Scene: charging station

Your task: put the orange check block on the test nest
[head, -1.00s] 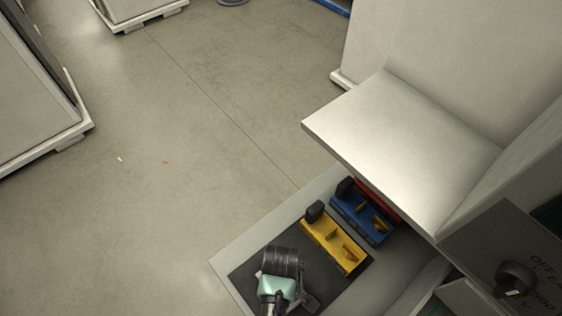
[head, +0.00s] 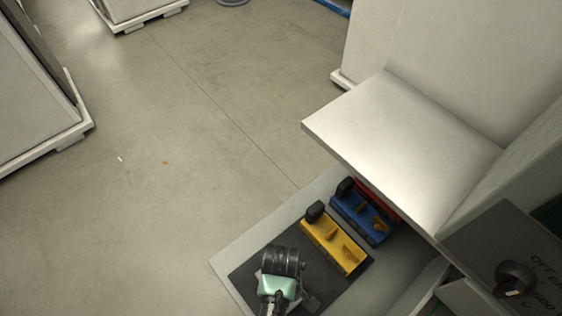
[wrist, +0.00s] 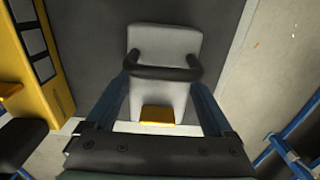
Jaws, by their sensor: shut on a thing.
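In the wrist view, my gripper (wrist: 165,72) is shut, its two dark blue fingers on either side of a light grey block-like piece (wrist: 163,42) crossed by a black bar. A yellow-orange part (wrist: 158,115) shows at the near end of this piece; I take it to be the held check block, though most of what I see is grey. Behind it lies a dark mat (wrist: 95,25); I cannot tell whether the piece touches it. I cannot pick out the test nest.
A yellow holder (head: 335,243) stands on the mat right beside my arm; its slotted side (wrist: 35,50) shows in the wrist view. A blue holder (head: 362,213) and a red one (head: 385,197) are farther back, partly under a grey shelf (head: 400,140). Open floor lies left.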

